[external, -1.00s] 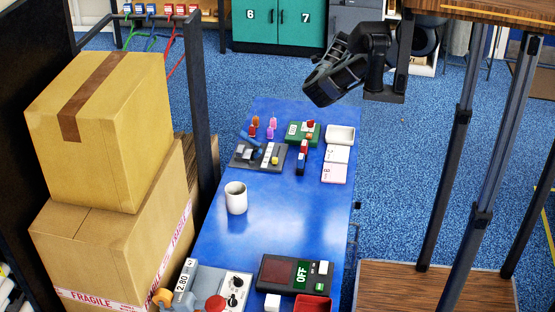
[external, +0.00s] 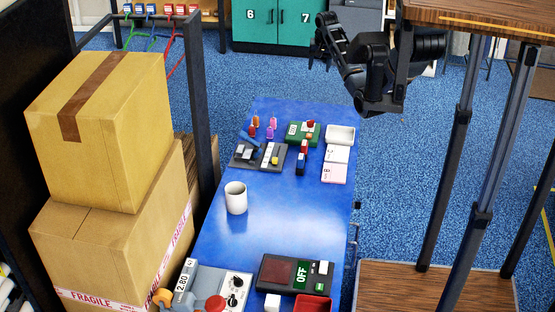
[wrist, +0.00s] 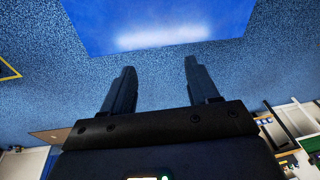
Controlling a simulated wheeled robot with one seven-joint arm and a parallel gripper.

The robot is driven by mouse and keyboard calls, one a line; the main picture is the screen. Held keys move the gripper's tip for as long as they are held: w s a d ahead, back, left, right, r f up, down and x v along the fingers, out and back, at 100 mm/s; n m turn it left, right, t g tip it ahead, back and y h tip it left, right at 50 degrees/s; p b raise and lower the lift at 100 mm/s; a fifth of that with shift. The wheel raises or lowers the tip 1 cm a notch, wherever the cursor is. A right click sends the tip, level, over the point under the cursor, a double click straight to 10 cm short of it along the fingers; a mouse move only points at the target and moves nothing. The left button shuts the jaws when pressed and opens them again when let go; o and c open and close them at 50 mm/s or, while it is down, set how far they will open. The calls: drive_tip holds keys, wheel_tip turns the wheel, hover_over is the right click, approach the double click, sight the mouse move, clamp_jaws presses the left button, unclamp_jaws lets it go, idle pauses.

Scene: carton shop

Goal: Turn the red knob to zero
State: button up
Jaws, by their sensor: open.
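A grey device (external: 206,285) with a "2.80" display stands at the table's near end, with a round red knob (external: 215,304) on it, cut by the lower frame edge. Farther back, a small green device (external: 296,139) also carries a red round part (external: 311,124); its marks are too small to read. My gripper (external: 322,42) is beyond the table's far end, well away from both. In the wrist view my gripper (wrist: 160,64) has its two fingers apart, with nothing between them. No knob shows in the wrist view.
The blue table (external: 285,215) holds a white mug (external: 236,198), a black device reading OFF (external: 283,272), a red tray (external: 311,305) and a lever panel (external: 257,157). Cartons (external: 100,130) stack along its left. A wooden-topped frame (external: 480,12) stands at right. The table's middle is mostly clear.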

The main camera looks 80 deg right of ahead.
sight(310, 123)
drive_tip(key=a+f+n, duration=0.1)
drive_tip(key=a+f, duration=0.2)
drive_tip(key=w+a+f+n+g+y, duration=0.1)
drive_tip(key=a+f+n, duration=0.1)
drive_tip(key=a+f, duration=0.1)
drive_tip(key=a+f+n+y, duration=0.1)
drive_tip(key=a+f, duration=0.3)
drive_tip(key=a, duration=0.1)
drive_tip(key=shift+w+a+n+b, duration=0.15)
drive_tip(key=shift+a+n+b, duration=0.05)
drive_tip(key=shift+n+b, duration=0.2)
wheel_tip(310, 123, down, 7)
drive_tip(key=shift+f, duration=0.2)
